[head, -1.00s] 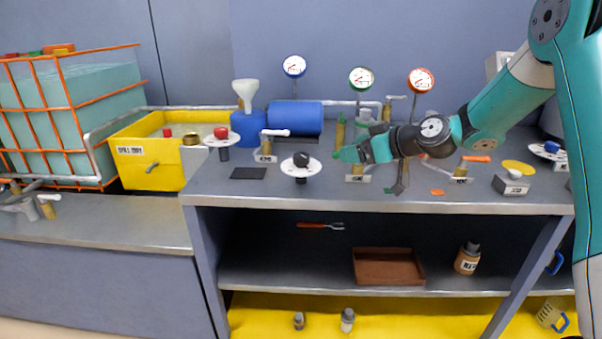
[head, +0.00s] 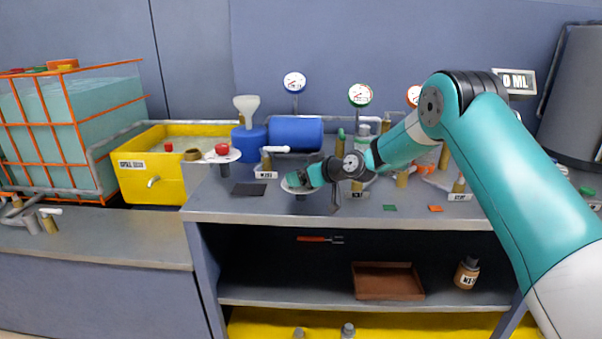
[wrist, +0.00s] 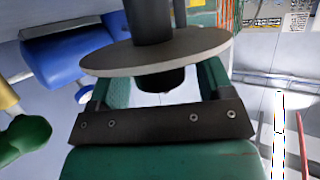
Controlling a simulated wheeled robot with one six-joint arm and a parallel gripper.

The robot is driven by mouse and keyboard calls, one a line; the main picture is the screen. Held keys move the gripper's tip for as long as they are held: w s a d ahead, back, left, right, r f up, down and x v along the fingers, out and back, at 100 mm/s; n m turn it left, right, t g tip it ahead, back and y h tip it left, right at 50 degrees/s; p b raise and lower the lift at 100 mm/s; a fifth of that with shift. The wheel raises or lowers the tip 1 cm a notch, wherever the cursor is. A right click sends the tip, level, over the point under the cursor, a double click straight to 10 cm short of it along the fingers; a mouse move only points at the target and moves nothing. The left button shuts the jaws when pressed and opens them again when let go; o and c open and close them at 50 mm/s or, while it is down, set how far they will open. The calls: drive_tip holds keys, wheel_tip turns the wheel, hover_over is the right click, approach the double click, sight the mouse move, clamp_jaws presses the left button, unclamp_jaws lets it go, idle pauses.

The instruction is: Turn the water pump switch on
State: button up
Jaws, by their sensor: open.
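A rotary switch with a black knob (wrist: 160,80) on a round pale dial plate (wrist: 175,52) stands on a short dark post. The wrist view shows it upside down, with the knob between my gripper's two fingers. In the head view the dial plate (head: 287,187) is mostly hidden behind my gripper (head: 292,181). The gripper is open around the knob; I cannot tell whether either finger touches it. A similar dial with a red knob (head: 222,149) stands further left. No label naming the water pump is readable.
A valve with a white lever (head: 272,150) and a dark mat (head: 249,189) are near the switch. A blue tank (head: 296,132) and blue funnel container (head: 249,142) stand behind. A yellow tub (head: 150,183) is left. Gauges rise at the back.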

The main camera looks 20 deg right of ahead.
drive_tip(key=shift+w, duration=0.1)
drive_tip(key=c, duration=0.9)
drive_tip(key=shift+a, duration=0.2)
drive_tip(key=shift+c, duration=0.2)
drive_tip(key=shift+d, duration=0.1)
